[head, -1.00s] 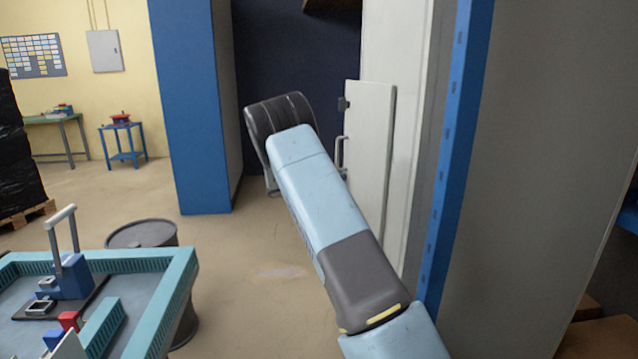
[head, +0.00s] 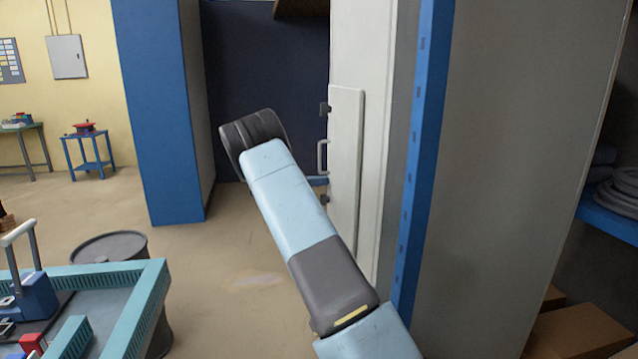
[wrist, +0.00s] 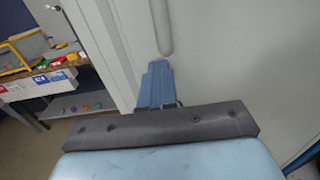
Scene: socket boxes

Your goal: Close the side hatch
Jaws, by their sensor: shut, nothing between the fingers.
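The side hatch (head: 346,150) is a pale upright panel on the side of the tall white cabinet in the head view. It has a bar handle (head: 322,157) and dark fittings at its left edge. I cannot tell how far it stands from its frame. My gripper (wrist: 157,76) shows in the wrist view as light blue fingers shut together with nothing between them. They point at the pale panel surface (wrist: 235,60), just below the end of a long handle-like bar (wrist: 161,28). Contact is unclear. In the head view my arm hides most of the gripper.
A blue post (head: 419,160) runs along the cabinet's near edge, close to my arm. A blue-sided cabinet (head: 158,110) stands to the left. A teal-rimmed tray table (head: 140,305) and a dark drum (head: 110,247) are at lower left. Floor between is clear.

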